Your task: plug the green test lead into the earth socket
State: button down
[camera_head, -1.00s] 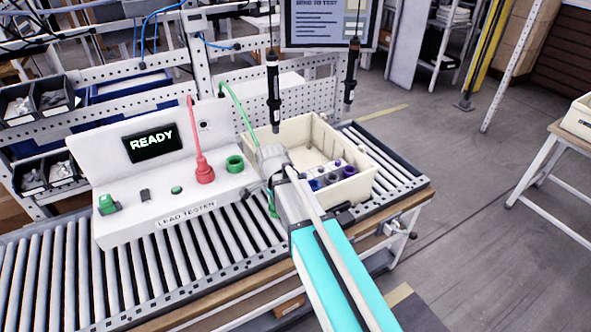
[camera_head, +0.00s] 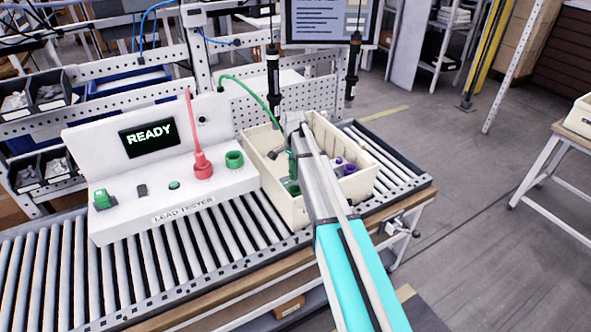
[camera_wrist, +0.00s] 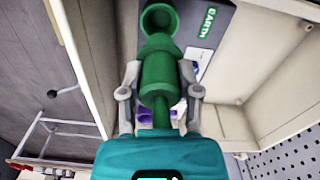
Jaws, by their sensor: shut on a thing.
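My gripper (camera_wrist: 159,78) is shut on the green test lead's plug (camera_wrist: 158,72) in the wrist view. In the head view the plug (camera_head: 292,164) is upright over the cream crate, and the green lead (camera_head: 246,88) arcs to it from behind the tester. The green earth socket (camera_wrist: 158,18) shows just beyond the plug's tip, beside an EARTH label (camera_wrist: 208,22) on a dark panel. In the head view the socket (camera_head: 292,188) is inside the crate below the plug. The plug's tip overlaps the socket's near rim in the picture; I cannot tell whether they touch.
The cream crate's (camera_head: 292,212) walls surround the socket closely. Purple sockets (camera_head: 346,169) are to the right, partly behind my arm. Screwdrivers (camera_head: 273,80) hang behind.

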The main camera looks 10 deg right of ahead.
aim_at(295, 176)
dwell(0.4)
jog(key=shift+f+b, duration=2.4)
jog(key=shift+f+b, duration=2)
jog(key=shift+b, duration=0.05)
jog(key=shift+c, duration=1.1)
grip_release()
jog(key=shift+r, duration=0.1)
